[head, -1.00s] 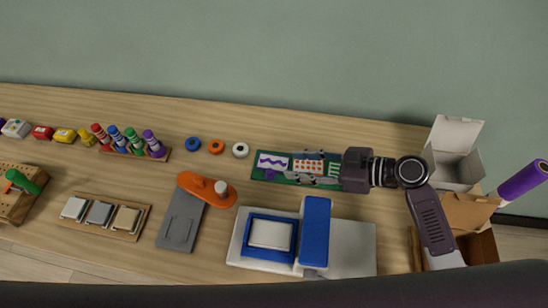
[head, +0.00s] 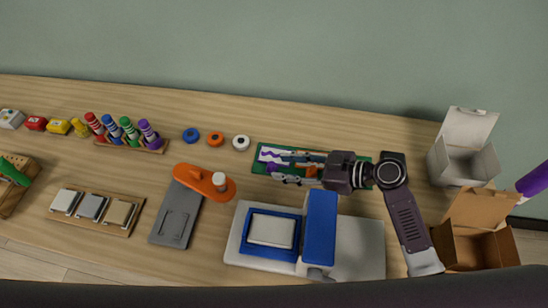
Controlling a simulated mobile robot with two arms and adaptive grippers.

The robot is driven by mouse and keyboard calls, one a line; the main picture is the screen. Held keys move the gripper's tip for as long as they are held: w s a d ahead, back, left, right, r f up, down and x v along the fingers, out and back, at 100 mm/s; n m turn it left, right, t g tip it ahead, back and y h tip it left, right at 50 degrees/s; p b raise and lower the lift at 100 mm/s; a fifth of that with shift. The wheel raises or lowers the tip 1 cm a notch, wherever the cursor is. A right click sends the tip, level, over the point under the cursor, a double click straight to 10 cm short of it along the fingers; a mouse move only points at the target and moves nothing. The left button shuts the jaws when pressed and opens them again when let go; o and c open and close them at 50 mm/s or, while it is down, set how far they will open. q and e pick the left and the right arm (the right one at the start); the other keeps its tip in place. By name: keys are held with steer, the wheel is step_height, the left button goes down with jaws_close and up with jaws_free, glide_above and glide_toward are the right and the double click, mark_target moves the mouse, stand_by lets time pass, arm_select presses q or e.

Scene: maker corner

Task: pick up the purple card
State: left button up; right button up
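The purple card, a white card with a purple wavy stripe (head: 266,153), lies at the left end of a green mat (head: 365,159) on the workbench. My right gripper (head: 282,167) reaches in from the right, low over the mat. Its two fingers are spread apart, one toward the back and one toward the front, with their tips around or over the card's right part. I cannot tell whether they touch it. The fingers and wrist hide much of the mat and the other cards. A small purple piece (head: 271,167) shows by the front fingertip. My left gripper is out of view.
A blue press (head: 320,230) on a light base stands in front of the mat. An orange-handled grey tool (head: 177,213) is left of it. Open boxes (head: 465,163) stand at the right.

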mark_target(277, 165)
steer(key=x, duration=0.3)
steer(key=shift+w+a+f+p, duration=0.1)
steer(key=shift+w+p, duration=0.1)
steer(key=shift+p, duration=0.15)
jaws_close()
